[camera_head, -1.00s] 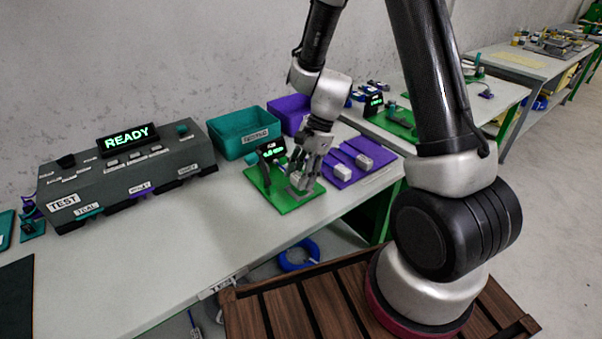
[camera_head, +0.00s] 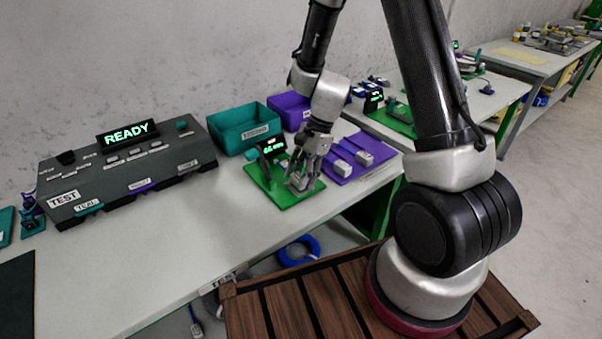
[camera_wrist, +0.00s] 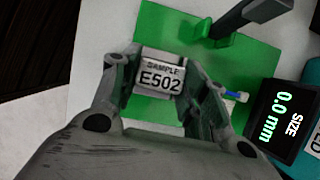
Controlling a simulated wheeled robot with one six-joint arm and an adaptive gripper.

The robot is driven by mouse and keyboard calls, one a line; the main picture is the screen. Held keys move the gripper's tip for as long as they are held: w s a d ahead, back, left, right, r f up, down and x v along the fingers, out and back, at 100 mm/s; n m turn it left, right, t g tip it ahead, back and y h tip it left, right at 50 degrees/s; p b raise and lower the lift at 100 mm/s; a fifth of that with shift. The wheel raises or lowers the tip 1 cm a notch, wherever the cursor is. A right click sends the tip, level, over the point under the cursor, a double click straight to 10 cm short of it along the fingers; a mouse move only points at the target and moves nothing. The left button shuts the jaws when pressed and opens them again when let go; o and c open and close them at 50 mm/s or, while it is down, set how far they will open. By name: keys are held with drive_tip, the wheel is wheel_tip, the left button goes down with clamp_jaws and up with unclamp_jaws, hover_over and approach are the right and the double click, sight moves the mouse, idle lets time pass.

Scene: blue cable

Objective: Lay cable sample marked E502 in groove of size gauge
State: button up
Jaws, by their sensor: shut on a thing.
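The cable sample (camera_wrist: 161,78) carries a white tag reading SAMPLE E502 in the wrist view, and a short blue end with a pale tip sticks out beyond one finger. My gripper (camera_wrist: 158,85) is shut on the sample, with a finger on each side of the tag. The size gauge is a green plate (camera_wrist: 255,62) with a dark lever and a small display (camera_wrist: 277,117) reading 0.0 mm. In the head view my gripper (camera_head: 302,180) is over the right part of the green plate (camera_head: 287,200). The groove is hidden, and I cannot tell if the sample touches the gauge.
A purple plate (camera_head: 338,174) with grey blocks lies just right of the gauge. Teal (camera_head: 246,127) and purple (camera_head: 286,106) bins stand behind. The grey test unit (camera_head: 125,170) showing READY is at left. The table front (camera_head: 200,240) is clear.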

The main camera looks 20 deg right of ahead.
drive_tip(key=shift+f, duration=0.15)
drive_tip(key=o, duration=1.1)
drive_tip(key=shift+r, duration=4)
